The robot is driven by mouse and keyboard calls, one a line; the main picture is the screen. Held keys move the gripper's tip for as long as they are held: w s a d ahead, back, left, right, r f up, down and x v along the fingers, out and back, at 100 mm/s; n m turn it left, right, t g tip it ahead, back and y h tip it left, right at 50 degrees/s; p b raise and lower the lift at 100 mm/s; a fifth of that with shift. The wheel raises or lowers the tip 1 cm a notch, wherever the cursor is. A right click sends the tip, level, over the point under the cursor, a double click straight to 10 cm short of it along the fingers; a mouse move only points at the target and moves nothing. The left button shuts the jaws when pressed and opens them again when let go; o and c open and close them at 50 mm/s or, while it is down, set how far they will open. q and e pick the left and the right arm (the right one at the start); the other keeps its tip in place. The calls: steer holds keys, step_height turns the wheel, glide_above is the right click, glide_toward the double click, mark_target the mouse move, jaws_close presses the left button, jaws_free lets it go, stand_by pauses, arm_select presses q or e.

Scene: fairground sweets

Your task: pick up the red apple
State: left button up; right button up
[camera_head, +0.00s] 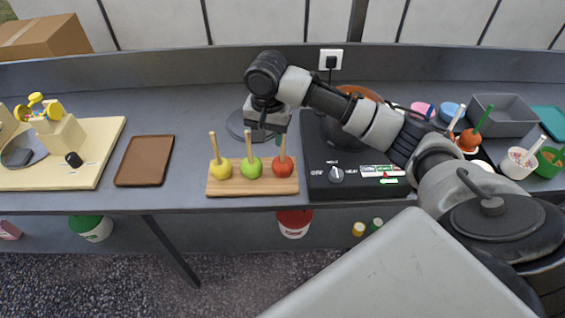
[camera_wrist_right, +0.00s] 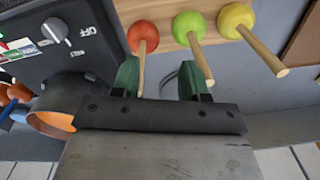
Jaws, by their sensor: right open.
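The red apple (camera_head: 283,166) sits at the right end of a wooden board (camera_head: 238,188), with its stick pointing up. A green apple (camera_head: 251,167) is in the middle and a yellow apple (camera_head: 222,169) at the left, each on a stick. My right gripper (camera_head: 271,133) is above and behind the red and green apples. In the right wrist view, its open jaws (camera_wrist_right: 160,80) have green fingers, and the red apple (camera_wrist_right: 143,36) lies beyond them, its stick reaching down between the fingers. The gripper appears empty. My left gripper is not in view.
A black hotplate unit (camera_head: 320,185) with a knob stands right of the board, under my right arm. A brown tray (camera_head: 145,160) lies to the left. A grey bin (camera_head: 503,115) and several cups are at the right. Counter between tray and board is clear.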

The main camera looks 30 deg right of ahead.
steer(key=w+d+r+m, duration=0.2)
steer(key=d+r+m, duration=0.1)
steer(key=d+r, duration=0.15)
steer(key=p, duration=0.2)
glide_above(283, 160)
steer(key=shift+m, duration=0.3)
steer(key=f, duration=0.8)
steer(key=shift+w+d+f, duration=0.2)
steer(key=shift+w+f, duration=0.1)
steer(key=shift+f, duration=0.55)
jaws_close()
